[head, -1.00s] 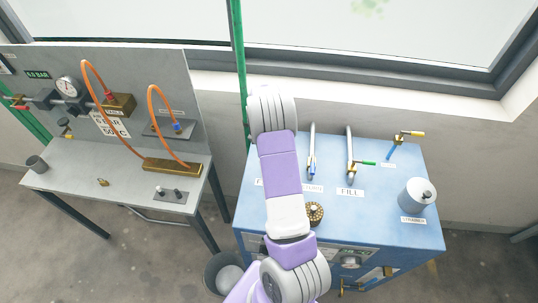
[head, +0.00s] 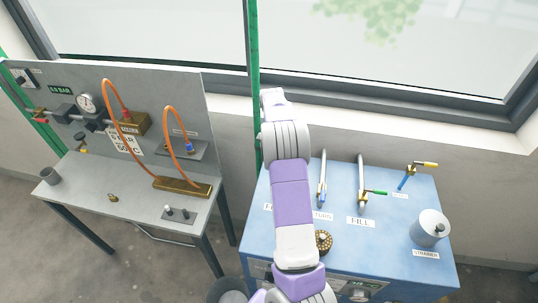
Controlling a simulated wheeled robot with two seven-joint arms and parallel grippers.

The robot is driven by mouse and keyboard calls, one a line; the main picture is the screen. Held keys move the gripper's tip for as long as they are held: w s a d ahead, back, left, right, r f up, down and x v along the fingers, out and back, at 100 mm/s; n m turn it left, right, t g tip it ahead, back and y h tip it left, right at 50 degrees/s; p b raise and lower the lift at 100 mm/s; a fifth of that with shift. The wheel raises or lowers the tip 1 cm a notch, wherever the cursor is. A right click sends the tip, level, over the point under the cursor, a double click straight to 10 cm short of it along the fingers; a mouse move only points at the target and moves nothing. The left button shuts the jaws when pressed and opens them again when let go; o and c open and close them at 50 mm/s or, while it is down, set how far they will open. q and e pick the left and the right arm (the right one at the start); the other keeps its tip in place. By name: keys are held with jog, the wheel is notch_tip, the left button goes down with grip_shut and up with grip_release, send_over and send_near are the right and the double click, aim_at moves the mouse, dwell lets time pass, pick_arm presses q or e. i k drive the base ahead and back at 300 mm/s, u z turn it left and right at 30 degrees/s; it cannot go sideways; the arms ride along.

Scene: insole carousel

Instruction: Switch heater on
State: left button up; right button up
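No switch labelled for the heater can be read. The blue cabinet (head: 385,240) stands at the right. Its front panel (head: 359,292) with a round dial shows at the bottom edge, partly cut off and partly behind my arm. At the left, a small plate with two small knobs or switches (head: 180,214) lies on the grey bench (head: 130,197). A sign on the bench's back board (head: 125,143) seems to read START 50 C. One purple and white arm of mine rises in front of the blue cabinet.
Orange hoses (head: 131,115) arch over the bench. A green post (head: 254,80) stands between.

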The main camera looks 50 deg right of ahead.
aim_at(269, 277)
jog(key=k, duration=2)
